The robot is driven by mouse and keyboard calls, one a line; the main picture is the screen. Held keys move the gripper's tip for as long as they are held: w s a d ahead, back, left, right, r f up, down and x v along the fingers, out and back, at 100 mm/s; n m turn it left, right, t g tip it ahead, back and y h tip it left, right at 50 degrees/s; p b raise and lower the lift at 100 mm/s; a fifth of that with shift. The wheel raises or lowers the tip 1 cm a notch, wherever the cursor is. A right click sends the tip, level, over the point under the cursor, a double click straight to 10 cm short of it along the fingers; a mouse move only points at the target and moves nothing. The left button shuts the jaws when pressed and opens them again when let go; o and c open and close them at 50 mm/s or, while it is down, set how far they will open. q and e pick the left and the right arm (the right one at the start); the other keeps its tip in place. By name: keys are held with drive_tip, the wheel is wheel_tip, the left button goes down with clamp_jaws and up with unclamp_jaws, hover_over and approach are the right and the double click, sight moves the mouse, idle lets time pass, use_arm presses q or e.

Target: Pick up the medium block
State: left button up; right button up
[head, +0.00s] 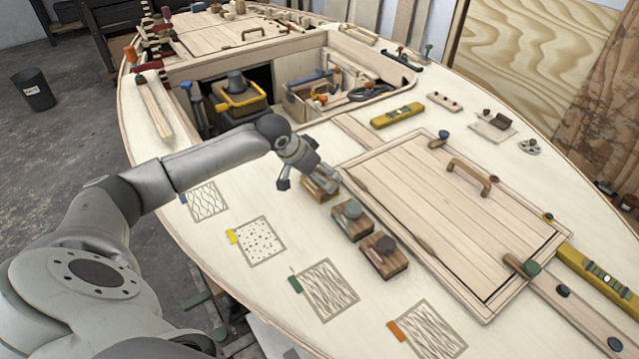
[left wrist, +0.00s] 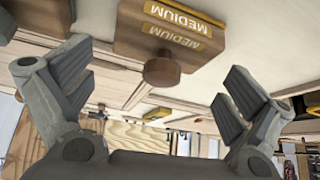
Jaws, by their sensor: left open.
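The medium block (left wrist: 170,38) is wooden, with a round brown knob and yellow labels reading MEDIUM in the left wrist view. In the head view a wooden block (head: 320,190) sits at the far end of a row of three on the pale deck, its top partly hidden by my gripper. My left gripper (head: 308,183) is open just over that block. In the left wrist view the open left gripper (left wrist: 155,75) has one finger on each side of the knob, apart from it. My right gripper is not in view.
Two more knobbed blocks, one grey-green topped (head: 352,221) and one reddish-brown (head: 384,256), stand close by in the row. A plank hatch (head: 455,205) with a handle lies to the right. Patterned squares (head: 328,290) mark the deck's left. An open cockpit (head: 275,75) holds tools behind.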

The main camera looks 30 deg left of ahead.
sight(325, 177)
use_arm(q)
drive_tip(key=x, duration=0.4)
drive_tip(key=shift+w+r, duration=0.1)
drive_tip(key=shift+w, duration=0.15)
drive_tip(key=shift+w+f, duration=0.2)
drive_tip(key=shift+f, duration=0.15)
drive_tip(key=c, duration=0.8)
drive_tip(key=shift+r, duration=0.1)
